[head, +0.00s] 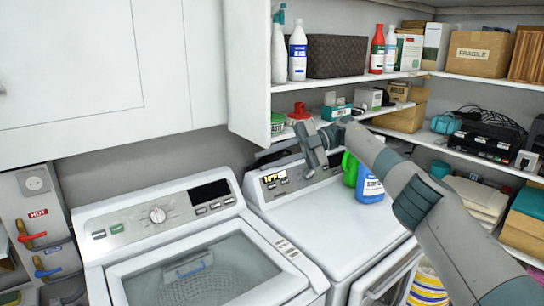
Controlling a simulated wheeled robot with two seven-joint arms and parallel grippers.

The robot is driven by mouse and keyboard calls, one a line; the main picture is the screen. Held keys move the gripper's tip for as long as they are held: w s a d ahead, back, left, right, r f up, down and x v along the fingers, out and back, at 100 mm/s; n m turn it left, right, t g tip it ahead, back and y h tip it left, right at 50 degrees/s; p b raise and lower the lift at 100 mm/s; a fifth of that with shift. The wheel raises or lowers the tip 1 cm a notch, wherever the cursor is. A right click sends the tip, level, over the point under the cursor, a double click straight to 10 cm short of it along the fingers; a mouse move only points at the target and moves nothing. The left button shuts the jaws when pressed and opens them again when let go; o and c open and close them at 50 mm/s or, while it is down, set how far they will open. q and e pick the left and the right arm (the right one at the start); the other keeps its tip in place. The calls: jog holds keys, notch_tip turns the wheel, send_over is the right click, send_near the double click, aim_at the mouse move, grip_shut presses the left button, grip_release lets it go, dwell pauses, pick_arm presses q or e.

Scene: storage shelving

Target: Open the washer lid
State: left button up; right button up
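The washer (160,225) is the white top-loading machine at the lower left, with a dial and buttons on its rear panel. Its lid (215,265) lies down flat and has a see-through window; the drum shows through it. The lid's front edge is cut off by the bottom of the picture. My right gripper (316,158) is in the air to the right of the washer, in front of the second machine's panel and well apart from the lid. Its fingers are small and seen at an angle, so their opening is unclear. My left gripper is not in view.
A second white machine (345,215) stands right of the washer, with a blue detergent jug (370,187) on top. Shelves with bottles and boxes (480,53) line the back and right. White cabinets (90,60) hang above the washer. Pipes with red and blue valves (35,237) are at left.

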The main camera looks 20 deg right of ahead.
jog(key=shift+d+r, duration=0.1)
jog(key=shift+d, duration=0.25)
dwell(0.4)
